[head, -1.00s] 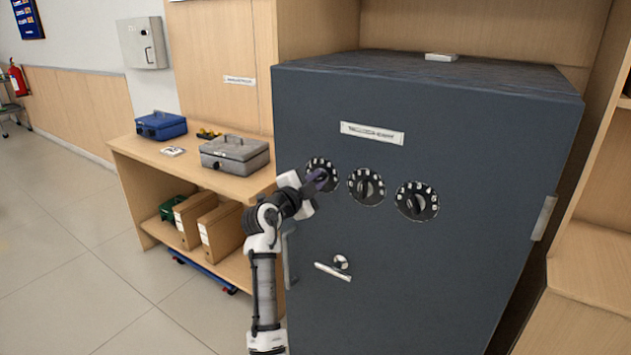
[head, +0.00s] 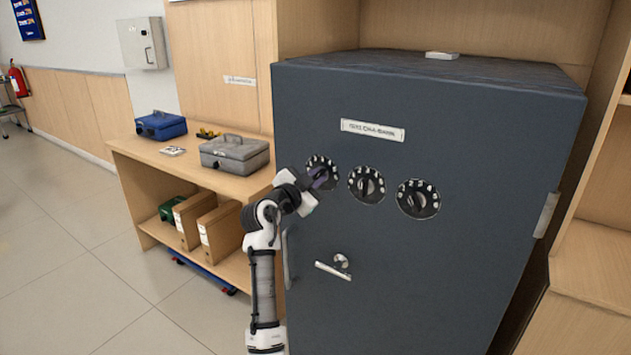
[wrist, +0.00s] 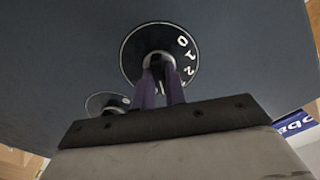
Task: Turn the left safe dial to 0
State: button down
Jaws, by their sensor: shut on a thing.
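The dark grey safe (head: 420,265) has three black dials with white numerals in a row on its door. My gripper (head: 319,178) is at the left dial (head: 322,162) and covers part of it. In the wrist view, the purple fingers of my gripper (wrist: 159,78) are shut on the knob of the left dial (wrist: 183,72). The middle dial (head: 367,185) and the right dial (head: 418,199) are untouched. The index mark and the left dial's exact reading cannot be made out.
A silver handle (head: 333,271) sits below the dials. A vertical bar is at the door's left edge, near my arm. A wooden counter (head: 155,157) at left holds a grey cash box (head: 234,154) and a blue one (head: 161,125). The floor (head: 75,255) at left is clear.

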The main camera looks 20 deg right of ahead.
jog(key=n+p, duration=0.1)
jog(key=n, duration=0.5)
jog(key=shift+r, duration=0.1)
jog(key=n+p, duration=0.2)
jog(key=n, duration=0.4)
jog(key=shift+w+a+n+p, duration=0.1)
jog(key=shift+w+n+p, duration=0.05)
jog(key=shift+n+p, duration=0.2)
jog(key=n+p, duration=0.4)
jog(key=n, duration=0.2)
jog(key=shift+n, duration=0.25)
jog(key=n+p, duration=0.2)
jog(key=n, duration=0.1)
jog(key=n+p, duration=0.1)
jog(key=n, duration=0.1)
jog(key=shift+f+n+p, duration=0.2)
jog(key=shift+n+p, duration=0.2)
jog(key=c, duration=1.4)
grip_release()
jog(key=shift+w, duration=0.1)
jog(key=shift+c, duration=0.2)
jog(key=shift+a+f, duration=0.1)
jog(key=shift+a, duration=0.05)
